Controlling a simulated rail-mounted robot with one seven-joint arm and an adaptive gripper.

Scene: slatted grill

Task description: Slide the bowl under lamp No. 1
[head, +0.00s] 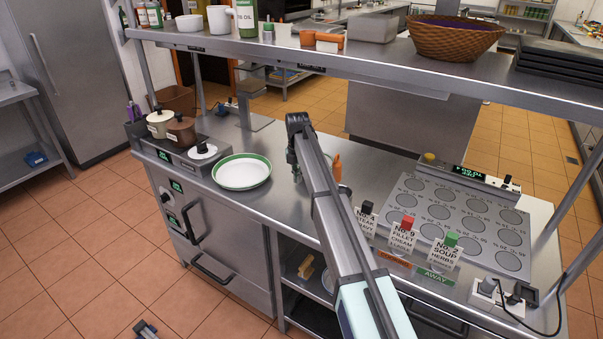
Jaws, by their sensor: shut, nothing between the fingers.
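A wide, shallow white dish with a green rim (242,172) lies on the steel counter, left of my arm; it is the only clear candidate for the bowl. My gripper (297,174) points down at the counter just right of the dish, apart from its rim. It looks shut and empty, and is small and partly hidden by my arm. No lamp with a readable No. 1 can be made out. The small tags on the shelf edge are too small to read.
Brown and cream pots (181,131) and a white-topped scale (203,151) stand left of the dish. An orange item (337,166) is behind my arm. Order cards (405,232) and a grey panel of round spots (450,214) fill the right. A steel shelf (400,66) spans above.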

